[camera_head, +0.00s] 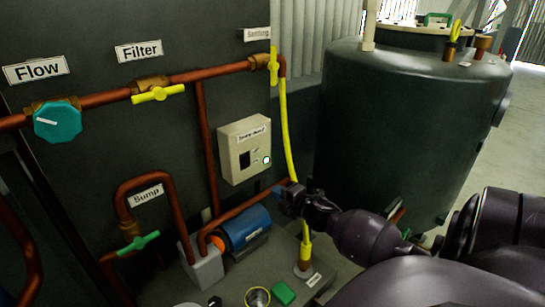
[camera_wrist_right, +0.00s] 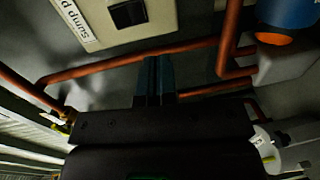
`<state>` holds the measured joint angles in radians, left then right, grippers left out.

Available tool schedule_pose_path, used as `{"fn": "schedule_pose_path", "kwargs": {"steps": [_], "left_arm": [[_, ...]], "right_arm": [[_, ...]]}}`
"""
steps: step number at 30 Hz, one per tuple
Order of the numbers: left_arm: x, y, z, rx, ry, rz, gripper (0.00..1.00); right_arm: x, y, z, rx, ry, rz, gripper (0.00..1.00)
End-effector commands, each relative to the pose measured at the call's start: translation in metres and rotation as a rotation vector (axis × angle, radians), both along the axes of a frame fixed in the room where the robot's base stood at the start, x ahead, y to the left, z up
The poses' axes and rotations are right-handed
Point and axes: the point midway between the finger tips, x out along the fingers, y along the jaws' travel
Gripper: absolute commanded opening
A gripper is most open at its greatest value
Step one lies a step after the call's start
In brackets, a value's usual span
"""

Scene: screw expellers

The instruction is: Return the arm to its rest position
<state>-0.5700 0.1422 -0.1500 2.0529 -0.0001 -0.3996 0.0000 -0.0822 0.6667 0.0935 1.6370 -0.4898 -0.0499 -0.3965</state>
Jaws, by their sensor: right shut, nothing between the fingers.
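My right arm (camera_head: 365,235) comes in from the lower right of the head view and reaches left toward the pipework. Its gripper (camera_head: 279,191) is shut and empty, in front of the copper pipe near the blue pump, as seen in the head view. In the right wrist view the two dark blue fingers (camera_wrist_right: 155,75) lie together with nothing between them, and a copper pipe passes behind them. I cannot tell whether the fingers touch the pipe. My left gripper is not in view.
A beige switch box (camera_head: 243,150) hangs on the dark panel above the blue pump (camera_head: 242,230). A yellow hose (camera_head: 286,120) runs down close to my gripper. A large dark tank (camera_head: 410,120) stands behind my arm. Green and yellow valves sit on the pipes.

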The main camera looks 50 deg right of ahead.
Motion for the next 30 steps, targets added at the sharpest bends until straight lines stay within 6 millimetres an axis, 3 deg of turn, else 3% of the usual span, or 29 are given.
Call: {"fn": "schedule_pose_path", "kwargs": {"steps": [21,26,28,30], "left_arm": [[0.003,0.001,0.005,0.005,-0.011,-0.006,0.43],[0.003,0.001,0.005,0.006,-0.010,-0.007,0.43],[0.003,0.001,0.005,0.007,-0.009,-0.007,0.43],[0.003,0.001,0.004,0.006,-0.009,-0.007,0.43]], "right_arm": [[-0.002,0.000,0.000,0.003,0.000,0.000,0.00],[-0.003,-0.003,0.000,0.099,0.000,-0.043,0.00],[-0.001,0.010,0.004,0.229,-0.010,-0.071,0.00],[-0.009,0.038,-0.007,0.399,0.004,-0.096,0.00]]}}
